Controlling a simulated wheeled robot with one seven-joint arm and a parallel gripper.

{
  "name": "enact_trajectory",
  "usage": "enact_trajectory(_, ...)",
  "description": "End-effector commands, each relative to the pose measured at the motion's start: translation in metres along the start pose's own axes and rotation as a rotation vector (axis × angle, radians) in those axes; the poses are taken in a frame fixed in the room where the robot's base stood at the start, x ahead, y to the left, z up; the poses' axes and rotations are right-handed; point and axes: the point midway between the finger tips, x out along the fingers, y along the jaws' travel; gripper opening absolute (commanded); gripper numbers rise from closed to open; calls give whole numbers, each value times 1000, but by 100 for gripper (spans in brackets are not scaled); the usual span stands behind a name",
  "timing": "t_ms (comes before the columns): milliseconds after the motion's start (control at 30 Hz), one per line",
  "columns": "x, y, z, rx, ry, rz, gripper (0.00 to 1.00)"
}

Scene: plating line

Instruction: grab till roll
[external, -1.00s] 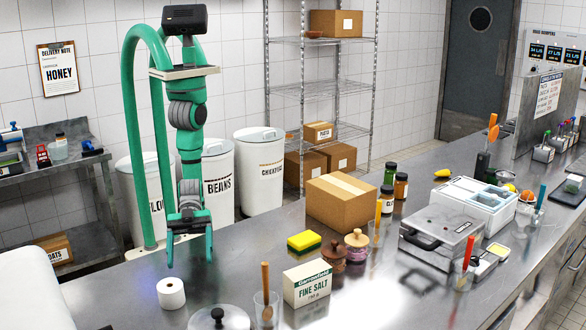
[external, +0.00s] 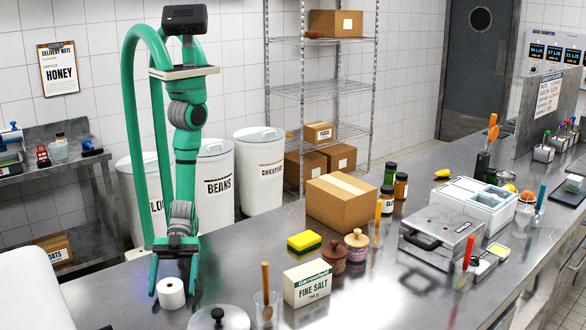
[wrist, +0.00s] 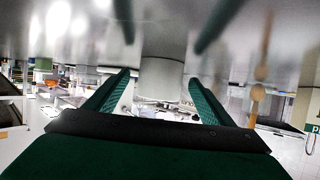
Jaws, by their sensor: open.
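The till roll (external: 172,294) is a small white upright cylinder with a hole in its top, standing on the steel counter in the external view. My green gripper (external: 173,300) is open and low at the counter, pointing down, with one finger on each side of the roll. In the wrist view, the roll (wrist: 161,80) shows as a pale cylinder between the two open fingers of my gripper (wrist: 161,88). I cannot tell whether either finger touches it.
A pot lid (external: 219,318) lies just right of the roll. A glass with a wooden utensil (external: 266,310), a fine salt box (external: 307,284) and a sponge (external: 304,242) stand further right. The counter (external: 120,300) is clear to the left.

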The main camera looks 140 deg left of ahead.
Motion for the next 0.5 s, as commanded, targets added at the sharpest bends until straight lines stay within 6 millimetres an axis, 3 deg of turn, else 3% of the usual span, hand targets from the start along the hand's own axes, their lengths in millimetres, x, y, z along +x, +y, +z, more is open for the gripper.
enact_trajectory(200,22,0,0,-1,1,0,76)
enact_trajectory(467,24,0,1,0,0,0,76)
enact_trajectory(500,24,0,1,0,0,0,66)
